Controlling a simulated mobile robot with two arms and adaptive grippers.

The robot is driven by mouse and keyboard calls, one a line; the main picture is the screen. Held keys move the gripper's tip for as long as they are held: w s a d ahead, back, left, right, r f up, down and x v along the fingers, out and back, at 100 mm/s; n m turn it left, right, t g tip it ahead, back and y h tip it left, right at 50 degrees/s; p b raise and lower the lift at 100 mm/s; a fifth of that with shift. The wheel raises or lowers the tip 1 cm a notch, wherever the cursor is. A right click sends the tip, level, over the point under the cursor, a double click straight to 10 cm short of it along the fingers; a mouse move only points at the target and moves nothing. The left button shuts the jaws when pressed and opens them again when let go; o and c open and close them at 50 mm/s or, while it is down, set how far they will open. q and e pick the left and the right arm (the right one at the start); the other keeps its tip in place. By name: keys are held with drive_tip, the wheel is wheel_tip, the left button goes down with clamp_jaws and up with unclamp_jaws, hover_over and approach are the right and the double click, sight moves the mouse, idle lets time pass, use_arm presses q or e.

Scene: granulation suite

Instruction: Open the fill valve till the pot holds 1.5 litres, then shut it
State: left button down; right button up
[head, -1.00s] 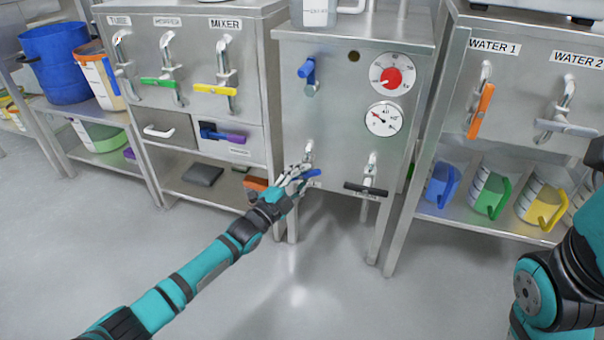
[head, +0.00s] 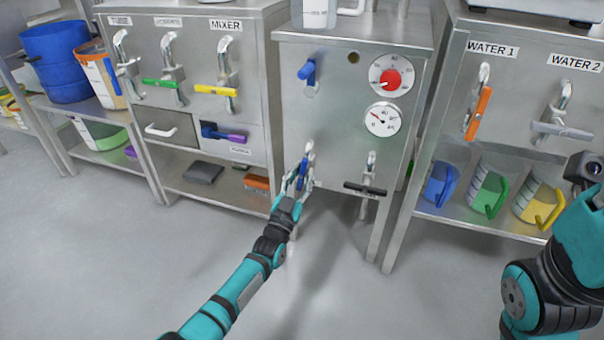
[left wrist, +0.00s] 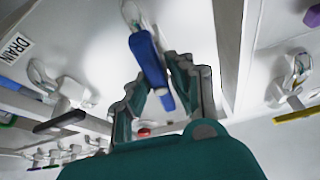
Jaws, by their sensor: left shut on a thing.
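The steel cabinet (head: 285,95) in the middle of the head view has two taps low on its front. The left tap's blue handle (head: 303,172) stands roughly upright; its label is not readable. My left gripper (head: 299,181) is shut on this handle. In the left wrist view the blue handle (left wrist: 147,58) lies between the fingers (left wrist: 156,84). The right tap has a black handle (head: 365,190) lying level; a DRAIN label (left wrist: 15,47) shows near it in the left wrist view. The lower dial (head: 383,119) has a needle pointing up and left. My right gripper is out of frame.
Above the taps are another blue handle (head: 306,70) and a dial with a red centre (head: 391,78). The mixer cabinet (head: 262,95) stands at left, the WATER 1 and WATER 2 cabinet (head: 440,125) at right with jugs below. The floor in front is clear.

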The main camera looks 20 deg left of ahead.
use_arm(q)
drive_tip(key=shift+f+n+y, duration=0.15)
drive_tip(key=shift+n+y, duration=0.65)
drive_tip(key=shift+n, duration=0.5)
drive_tip(key=c, duration=1.3)
unclamp_jaws()
drive_tip(key=shift+o, duration=0.2)
drive_tip(key=v, duration=1.2)
